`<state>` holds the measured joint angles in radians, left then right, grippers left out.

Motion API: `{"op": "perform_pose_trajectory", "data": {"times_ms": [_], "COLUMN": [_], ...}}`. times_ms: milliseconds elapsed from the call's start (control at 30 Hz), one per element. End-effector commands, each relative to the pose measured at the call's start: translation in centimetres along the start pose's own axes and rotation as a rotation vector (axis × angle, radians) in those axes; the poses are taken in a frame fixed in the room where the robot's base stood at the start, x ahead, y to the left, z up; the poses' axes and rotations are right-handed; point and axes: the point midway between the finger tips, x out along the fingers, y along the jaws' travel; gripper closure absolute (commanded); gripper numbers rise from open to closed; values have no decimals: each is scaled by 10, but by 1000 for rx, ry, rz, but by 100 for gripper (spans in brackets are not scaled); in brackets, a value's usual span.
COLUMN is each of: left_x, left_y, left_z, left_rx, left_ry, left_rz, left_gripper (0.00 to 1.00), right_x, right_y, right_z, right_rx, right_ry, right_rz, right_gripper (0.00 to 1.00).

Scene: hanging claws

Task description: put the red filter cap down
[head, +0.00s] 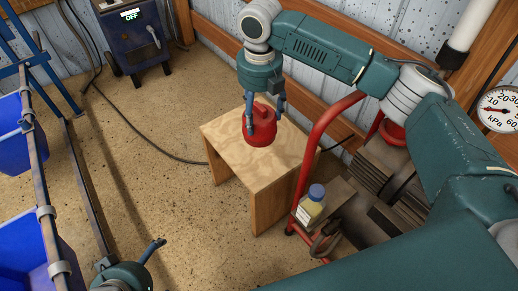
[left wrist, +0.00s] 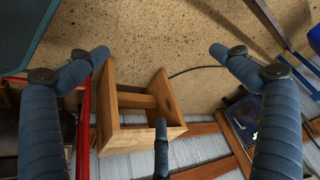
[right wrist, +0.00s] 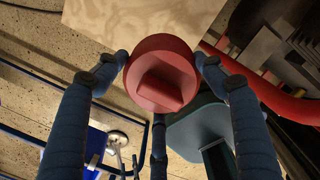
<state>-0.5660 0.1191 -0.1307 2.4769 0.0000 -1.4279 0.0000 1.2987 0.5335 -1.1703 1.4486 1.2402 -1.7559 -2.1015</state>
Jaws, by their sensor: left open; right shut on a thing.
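The red filter cap (head: 261,128) is round with a raised grip bar. My right gripper (head: 264,115) is shut on it, with the fingers around its sides. In the right wrist view, the cap (right wrist: 160,75) sits between the fingertips, bar facing the camera. The cap is over the top of a small wooden bench (head: 232,135); I cannot tell if its underside touches the wood. My left gripper (head: 150,252) is low at the bottom left of the head view, away from the bench. In the left wrist view its fingers are spread and empty.
A red-framed machine (head: 318,150) stands close to the right of the bench, with a blue-capped bottle (head: 311,205) on it. Blue bins (head: 22,245) hang on a rack at the left. A dark heater-like box (head: 132,35) stands at the back. The floor left of the bench is mostly clear.

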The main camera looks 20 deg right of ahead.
Motion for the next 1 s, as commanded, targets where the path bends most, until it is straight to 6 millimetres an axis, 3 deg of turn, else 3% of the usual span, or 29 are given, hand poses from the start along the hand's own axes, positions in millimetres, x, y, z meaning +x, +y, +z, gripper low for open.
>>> {"op": "perform_pose_trajectory", "data": {"times_ms": [267,600,733,1000], "left_x": [4,-23,-37,-52], "left_y": [9,20,23,26], "left_z": [-74,-159,-180,-199], "left_rx": [7,12,12,12], "left_ry": [287,647,748,851], "left_rz": [16,38,44,51], "left_gripper": [0,0,0,0], "right_x": [45,94,107,120], "right_y": [-1,0,0,-1], "right_z": [-4,-7,-8,-9], "right_rx": [1,1,1,0], "right_ry": [1,1,0,1], "right_rz": [-2,-1,-1,-2], "right_gripper": [86,86,86,86]}}
